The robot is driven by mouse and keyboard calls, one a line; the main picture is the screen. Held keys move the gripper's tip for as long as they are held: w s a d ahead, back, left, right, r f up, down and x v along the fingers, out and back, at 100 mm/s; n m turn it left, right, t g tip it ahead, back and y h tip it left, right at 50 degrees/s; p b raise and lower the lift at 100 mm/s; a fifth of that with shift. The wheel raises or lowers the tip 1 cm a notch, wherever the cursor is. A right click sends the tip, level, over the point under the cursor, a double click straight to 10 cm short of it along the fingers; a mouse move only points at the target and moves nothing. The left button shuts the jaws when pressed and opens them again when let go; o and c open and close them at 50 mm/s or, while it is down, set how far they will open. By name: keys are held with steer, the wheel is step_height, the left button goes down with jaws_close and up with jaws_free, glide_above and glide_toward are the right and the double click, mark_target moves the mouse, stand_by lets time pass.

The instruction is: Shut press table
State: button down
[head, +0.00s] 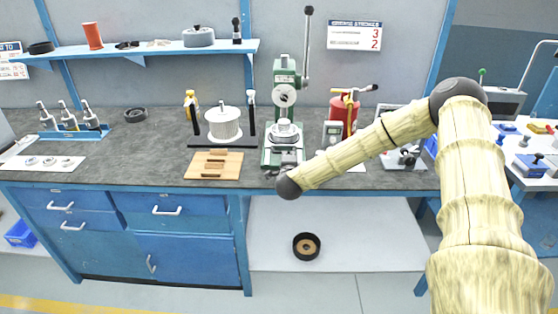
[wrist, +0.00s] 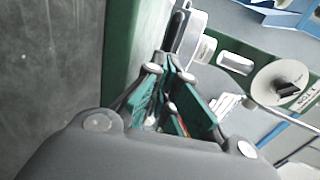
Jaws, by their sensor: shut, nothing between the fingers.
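The green press (head: 284,90) stands on the bench near the middle in the head view, with its long lever raised. A pale round part sits low in its frame; I cannot tell how its press table is set. In the wrist view the green press body (wrist: 121,45) is close behind my gripper (wrist: 169,72), with a metal part just beyond the fingertips. The gripper is shut and empty, with teal finger pads. I cannot tell whether it touches the press. In the head view my arm's dark end joint is in front of the press foot and hides part of it.
On the grey bench (head: 160,160), a white pot (head: 223,124) and a wooden board (head: 213,166) stand left of the press. A red canister (head: 343,114) and a small meter (head: 333,132) stand to its right. A shelf (head: 140,54) hangs above.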

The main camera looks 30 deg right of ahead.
steer(key=shift+w+d+r, duration=0.1)
steer(key=shift+w+r, duration=0.05)
steer(key=shift+r, duration=0.1)
steer(key=b+v, duration=0.1)
steer(key=v, duration=1.3)
steer(key=shift+f, duration=0.3)
steer(key=s+a+f+n+g+y, duration=0.2)
steer(key=s+a+f+n+y, duration=0.2)
steer(key=s+a+f+n, duration=0.45)
steer(key=s+a+f+n+g+y, duration=0.2)
steer(key=s+a+f+n+y, duration=0.3)
steer(key=a+f, duration=0.6)
steer(key=s+f+n+g, duration=0.3)
steer(key=s, duration=0.7)
steer(key=s+d+f+n+g+p, duration=0.1)
steer(key=s+f+n+g, duration=0.2)
steer(key=s, duration=0.7)
steer(key=s+d+f+n+g+h, duration=0.1)
steer(key=s+f+n+g, duration=0.2)
steer(key=s, duration=0.7)
step_height(320, 180, down, 3)
steer(key=shift+r+n+g, duration=0.25)
steer(key=shift+n+g, duration=0.05)
steer(key=shift+n, duration=0.15)
